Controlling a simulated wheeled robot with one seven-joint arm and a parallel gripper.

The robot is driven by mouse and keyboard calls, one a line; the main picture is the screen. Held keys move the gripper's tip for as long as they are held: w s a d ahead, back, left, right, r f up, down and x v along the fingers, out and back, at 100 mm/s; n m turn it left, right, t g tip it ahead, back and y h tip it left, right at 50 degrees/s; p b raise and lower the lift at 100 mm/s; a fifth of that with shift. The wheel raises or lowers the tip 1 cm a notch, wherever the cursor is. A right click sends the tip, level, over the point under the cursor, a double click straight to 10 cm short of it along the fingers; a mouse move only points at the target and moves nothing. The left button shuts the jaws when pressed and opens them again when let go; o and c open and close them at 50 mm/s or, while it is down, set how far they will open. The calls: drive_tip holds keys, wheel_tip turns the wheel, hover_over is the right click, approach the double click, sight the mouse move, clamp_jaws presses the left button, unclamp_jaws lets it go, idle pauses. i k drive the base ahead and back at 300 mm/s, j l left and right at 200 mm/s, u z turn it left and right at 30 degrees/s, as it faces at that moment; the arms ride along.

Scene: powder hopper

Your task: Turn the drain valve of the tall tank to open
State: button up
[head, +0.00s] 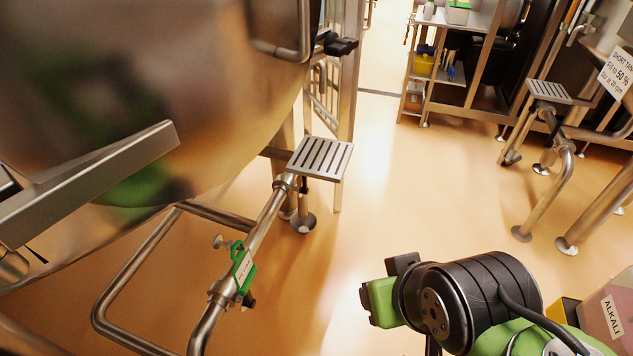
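The large steel tank (150,70) fills the upper left, close to me; I take it as the tall tank. A steel drain pipe (265,222) runs below it, toward the bottom of the view. On this pipe sits a drain valve with a green handle (243,268) bearing a small pale label, too small to read. The handle appears to lie roughly along the pipe. My arm is at the lower right, and its green and black end (382,292) is right of the valve, well apart from it. Its fingers cannot be made out clearly.
A slatted steel step (320,158) stands beside the pipe. A bent tube frame (135,270) lies left of the valve. A box marked ALKALI (608,312) is at the lower right. A shelf cart (450,80) and another tank's pipes (550,190) stand farther off. The middle floor is clear.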

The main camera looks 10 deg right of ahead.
sight(305, 191)
drive_tip(key=i+l+u, duration=0.35)
drive_tip(key=u, duration=0.35)
drive_tip(key=i+l+u, duration=0.2)
drive_tip(key=l+u, duration=0.25)
drive_tip(key=u, duration=0.3)
drive_tip(key=i+l+u, duration=0.1)
drive_tip(key=l+u, duration=1.1)
drive_tip(key=u, duration=0.25)
drive_tip(key=k+l+u, duration=0.25)
drive_tip(key=l+u, duration=0.2)
drive_tip(key=u, duration=0.25)
drive_tip(key=k+l+u, duration=0.35)
drive_tip(key=u, duration=0.4)
drive_tip(key=k+l+u, duration=0.25)
drive_tip(key=k+u, duration=0.15)
drive_tip(key=u, duration=0.3)
drive_tip(key=k+u, duration=0.4)
drive_tip(key=u, duration=0.35)
